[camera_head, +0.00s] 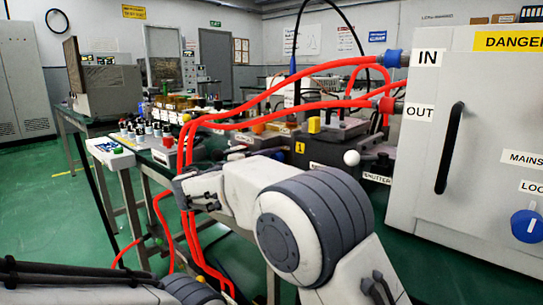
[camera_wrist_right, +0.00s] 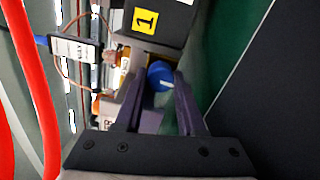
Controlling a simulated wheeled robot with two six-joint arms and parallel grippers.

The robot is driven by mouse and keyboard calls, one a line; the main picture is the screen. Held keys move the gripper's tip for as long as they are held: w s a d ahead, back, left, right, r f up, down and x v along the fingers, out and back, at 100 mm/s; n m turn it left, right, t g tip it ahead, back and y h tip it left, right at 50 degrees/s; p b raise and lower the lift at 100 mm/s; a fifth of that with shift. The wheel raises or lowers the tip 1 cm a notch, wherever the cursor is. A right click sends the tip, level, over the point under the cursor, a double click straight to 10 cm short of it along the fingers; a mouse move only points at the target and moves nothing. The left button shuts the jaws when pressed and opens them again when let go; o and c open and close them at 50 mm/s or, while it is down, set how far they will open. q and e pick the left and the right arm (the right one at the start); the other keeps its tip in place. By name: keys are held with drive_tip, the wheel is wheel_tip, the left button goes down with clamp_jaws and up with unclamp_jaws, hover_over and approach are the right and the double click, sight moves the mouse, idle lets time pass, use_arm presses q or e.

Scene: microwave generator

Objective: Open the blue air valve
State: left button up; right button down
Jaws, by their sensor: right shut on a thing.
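The blue air valve knob (camera_wrist_right: 160,74) shows in the right wrist view, with a pale mark on its face. It sits between the fingertips of my right gripper (camera_wrist_right: 159,80), which is shut on it. In the head view my right arm reaches in from the lower right, and I cannot make out the fingertips or the blue knob there. My left gripper is not in view.
Red hoses (camera_head: 250,120) run from the IN and OUT ports of the grey cabinet (camera_head: 469,105) and hang down beside my right arm. A box marked 1 (camera_wrist_right: 148,18) stands close to the knob. Equipment crowds the bench. Green floor is clear at left.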

drive_tip(key=shift+a, duration=0.1)
drive_tip(key=c, duration=0.5)
unclamp_jaws()
drive_tip(key=p+v, duration=0.2)
drive_tip(key=v, duration=0.7)
drive_tip(key=shift+s+a+p, duration=0.25)
drive_tip(key=shift+p, duration=0.15)
drive_tip(key=shift+s+a, duration=0.2)
drive_tip(key=shift+s, duration=0.1)
